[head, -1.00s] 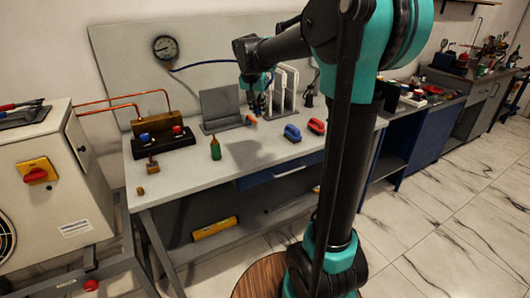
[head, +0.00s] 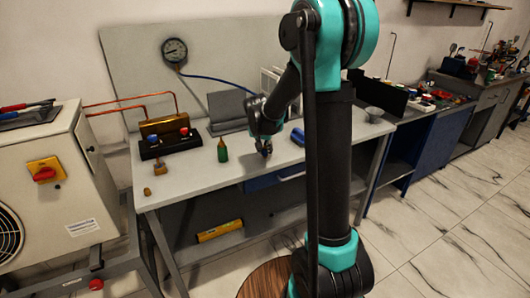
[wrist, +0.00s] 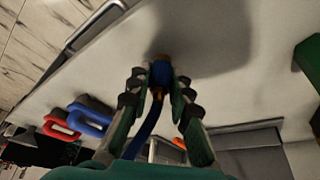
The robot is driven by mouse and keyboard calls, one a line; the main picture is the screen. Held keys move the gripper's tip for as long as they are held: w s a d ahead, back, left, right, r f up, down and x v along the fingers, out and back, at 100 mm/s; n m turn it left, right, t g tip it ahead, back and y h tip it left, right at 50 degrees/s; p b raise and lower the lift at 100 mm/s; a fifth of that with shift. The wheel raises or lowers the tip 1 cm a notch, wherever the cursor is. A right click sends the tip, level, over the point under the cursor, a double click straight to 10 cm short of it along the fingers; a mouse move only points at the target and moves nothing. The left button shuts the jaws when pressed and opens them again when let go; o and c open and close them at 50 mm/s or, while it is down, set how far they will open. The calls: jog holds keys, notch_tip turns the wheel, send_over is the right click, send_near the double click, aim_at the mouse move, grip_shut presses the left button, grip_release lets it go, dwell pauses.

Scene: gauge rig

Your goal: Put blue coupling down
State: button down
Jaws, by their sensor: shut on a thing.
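In the wrist view, the blue coupling (wrist: 160,74) has a brass-coloured end and a blue hose trailing back from it. My gripper (wrist: 161,84) is shut on it, with a finger on each side. The coupling points toward the grey bench top (wrist: 110,65); I cannot tell whether it touches. In the head view, my gripper (head: 264,150) is low over the front part of the bench (head: 190,185), right of a green bottle (head: 222,150). The coupling is mostly hidden there by the gripper. The blue hose (head: 215,78) runs from the gauge (head: 174,50) to behind my arm.
A blue looped handle piece (wrist: 92,118) and a red one (wrist: 62,124) lie beside the gripper in the wrist view. A brass manifold block (head: 164,128) and small brass fittings (head: 160,169) stand at the left. A grey stand (head: 228,108) is behind. Bare bench top surrounds the gripper.

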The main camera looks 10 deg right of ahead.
jog(key=shift+f, duration=0.35)
jog(key=shift+f, duration=0.1)
jog(key=c, duration=1.4)
grip_release()
jog(key=v, duration=1.2)
jog(key=s+d+f+n, duration=0.1)
jog(key=s+f, duration=0.3)
jog(key=s, duration=0.4)
jog(key=s+d+f+n+y, duration=0.1)
jog(key=s+d+f+n, duration=0.1)
jog(key=s+f, duration=0.3)
jog(key=s+d+f+n+y, duration=0.1)
jog(key=s+f, duration=0.4)
jog(key=s, duration=0.8)
jog(key=shift+s+d+n, duration=0.15)
jog(key=shift+d+n, duration=0.55)
jog(key=shift+d, duration=0.3)
